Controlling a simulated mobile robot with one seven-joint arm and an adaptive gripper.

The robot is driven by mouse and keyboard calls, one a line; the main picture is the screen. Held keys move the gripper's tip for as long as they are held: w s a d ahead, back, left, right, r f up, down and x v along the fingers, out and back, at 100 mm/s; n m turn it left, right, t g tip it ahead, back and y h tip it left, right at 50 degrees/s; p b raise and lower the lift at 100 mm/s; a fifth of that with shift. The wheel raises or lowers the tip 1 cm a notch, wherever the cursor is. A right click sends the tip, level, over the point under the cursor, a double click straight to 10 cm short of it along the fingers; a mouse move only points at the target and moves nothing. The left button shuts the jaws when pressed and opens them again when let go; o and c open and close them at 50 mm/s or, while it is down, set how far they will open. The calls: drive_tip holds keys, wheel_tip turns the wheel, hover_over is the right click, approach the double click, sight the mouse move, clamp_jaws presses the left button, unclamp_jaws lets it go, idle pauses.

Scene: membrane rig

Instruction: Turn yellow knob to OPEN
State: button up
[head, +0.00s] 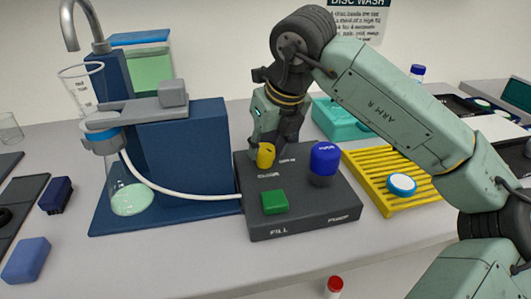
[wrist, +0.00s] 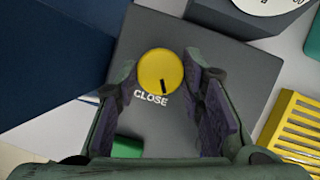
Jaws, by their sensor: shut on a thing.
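The yellow knob (head: 265,156) stands on the dark grey control box (head: 300,225), at its back left. In the wrist view the round top of the yellow knob (wrist: 160,70) has a dark pointer mark on its lower edge, towards the printed word CLOSE. My gripper (head: 263,142) reaches down from above and is shut on the knob; its two fingers (wrist: 174,88) lie on either side of it in the wrist view. A second label right of the knob is too small to read, and I cannot make out the word OPEN.
A green button (head: 275,202) and a blue knob (head: 324,160) share the box top. A white tube (head: 180,193) runs from the box to a flask (head: 129,195) at the blue stand (head: 185,150). A yellow rack (head: 385,200) is close on the right.

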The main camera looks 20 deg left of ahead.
drive_tip(key=n+g, duration=0.1)
drive_tip(key=n, duration=0.1)
drive_tip(key=n+g+y, duration=0.1)
drive_tip(key=n, duration=0.2)
drive_tip(key=shift+w+n, duration=0.2)
drive_tip(key=shift+n, duration=0.1)
drive_tip(key=n+g, duration=0.1)
drive_tip(key=n, duration=0.2)
drive_tip(key=shift+w, duration=0.1)
drive_tip(key=shift+w+n+g+p, duration=0.1)
drive_tip(key=shift+n+g+p, duration=0.45)
drive_tip(key=shift+n, duration=0.95)
drive_tip(key=shift+g, duration=0.25)
drive_tip(key=o, duration=1.1)
drive_tip(key=shift+o, duration=0.2)
drive_tip(key=shift+h, duration=0.3)
drive_tip(key=v, duration=1.2)
drive_tip(key=shift+d, duration=0.15)
